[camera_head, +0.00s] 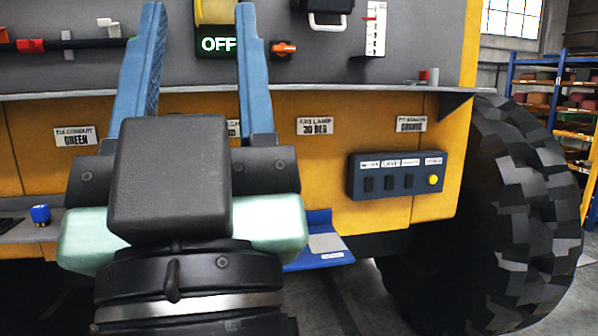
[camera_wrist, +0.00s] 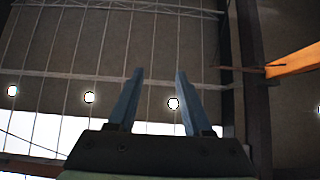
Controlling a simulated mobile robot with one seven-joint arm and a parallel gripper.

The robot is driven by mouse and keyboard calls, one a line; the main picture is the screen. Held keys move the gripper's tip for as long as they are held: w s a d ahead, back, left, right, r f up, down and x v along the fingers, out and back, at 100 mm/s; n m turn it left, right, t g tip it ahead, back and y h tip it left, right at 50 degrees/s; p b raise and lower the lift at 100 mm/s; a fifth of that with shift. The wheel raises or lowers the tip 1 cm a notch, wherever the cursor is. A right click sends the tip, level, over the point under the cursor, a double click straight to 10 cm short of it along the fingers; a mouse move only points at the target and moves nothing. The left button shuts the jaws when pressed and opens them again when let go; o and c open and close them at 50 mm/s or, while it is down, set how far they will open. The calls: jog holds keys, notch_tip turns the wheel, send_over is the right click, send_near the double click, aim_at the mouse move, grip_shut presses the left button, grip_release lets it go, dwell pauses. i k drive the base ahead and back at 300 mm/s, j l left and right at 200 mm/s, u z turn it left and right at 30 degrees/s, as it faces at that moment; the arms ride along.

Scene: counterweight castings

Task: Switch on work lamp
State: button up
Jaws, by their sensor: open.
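A dark blue switch box (camera_head: 405,176) is on the yellow machine side at the right in the head view. It has several dark rocker switches (camera_head: 390,183) and a round yellow button (camera_head: 433,180). Small white labels sit above them, too blurred to read surely. I cannot tell which item is the work lamp. My gripper (camera_head: 199,10) is open and empty, pointing up, left of the switch box. The wrist view shows its two blue fingers (camera_wrist: 158,74) apart against the ceiling.
A grey shelf edge (camera_head: 340,92) runs across above the box. An orange knob (camera_head: 284,48) and a white handle (camera_head: 328,22) are on the upper panel. A blue tray (camera_head: 318,250) juts out low. A large tyre (camera_head: 515,200) stands right of the box.

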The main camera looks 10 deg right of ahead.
aim_at(390, 181)
jog(key=i+l, duration=0.15)
jog(key=l, duration=0.25)
jog(key=i+l, duration=0.2)
jog(key=l, duration=0.2)
jog(key=i+l, duration=0.15)
jog(key=l, duration=0.2)
jog(key=i+l, duration=0.15)
jog(key=l, duration=0.25)
jog(key=i+l, duration=0.15)
jog(key=l, duration=0.25)
jog(key=i+l, duration=0.2)
jog(key=l, duration=0.2)
jog(key=i, duration=0.4)
